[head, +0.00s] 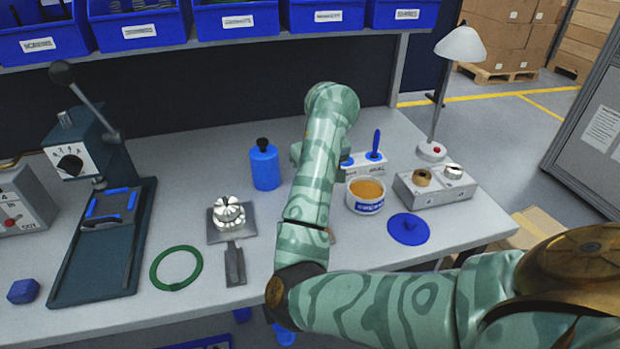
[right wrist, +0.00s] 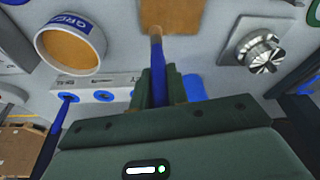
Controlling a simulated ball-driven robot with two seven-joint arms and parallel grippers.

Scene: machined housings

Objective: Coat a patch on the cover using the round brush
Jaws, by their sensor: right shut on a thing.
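In the right wrist view my right gripper (right wrist: 158,88) is shut on the blue handle of a brush (right wrist: 158,62). The brush's narrow tan tip points away from the gripper, towards the lower edge of a flat tan-brown piece (right wrist: 180,14), cut off by the frame top. This piece may be the cover; I cannot tell whether the tip touches it. In the head view my right arm hides the brush, the gripper and nearly all of that piece. The open grease tub (head: 366,196) holds amber grease and also shows in the wrist view (right wrist: 72,46). My left gripper is not in view.
A brush holder (head: 364,167) with another blue brush (head: 376,143) stands behind the tub. A blue lid (head: 408,229) lies in front. A blue bottle (head: 265,168), silver chuck part (head: 229,214), green ring (head: 176,268) and press (head: 90,190) stand left of my arm.

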